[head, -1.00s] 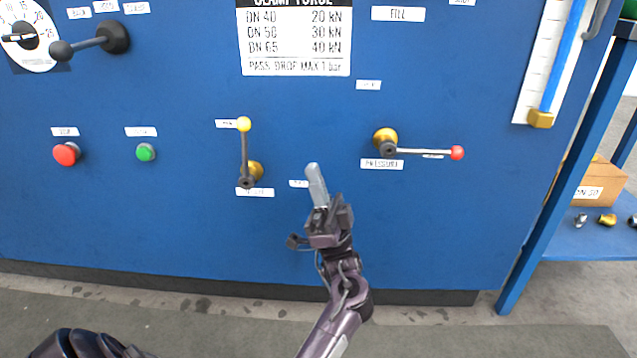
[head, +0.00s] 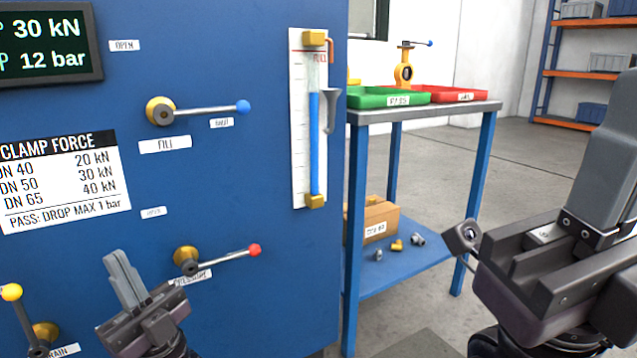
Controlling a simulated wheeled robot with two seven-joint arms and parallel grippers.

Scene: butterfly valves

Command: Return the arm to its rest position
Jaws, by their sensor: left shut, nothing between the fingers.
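My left gripper (head: 120,268) is in the lower left of the head view, in front of the blue panel (head: 230,210). Its grey fingers are together, with nothing between them. It is left of and below the pressure valve (head: 188,260), whose lever has a red knob and points right, slightly upward. The gripper appears apart from that lever. My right gripper (head: 608,140) is large and close at the right edge. Its fingers are partly cut off by the frame, so I cannot tell whether they are open.
The fill valve (head: 160,110) has a blue-knobbed lever pointing right. A yellow-knobbed lever (head: 12,293) is at lower left. A gauge tube (head: 315,130) stands near the panel's right edge. Beyond is a table (head: 470,106) with green (head: 375,98) and red (head: 455,95) trays; a box (head: 375,220) sits below.

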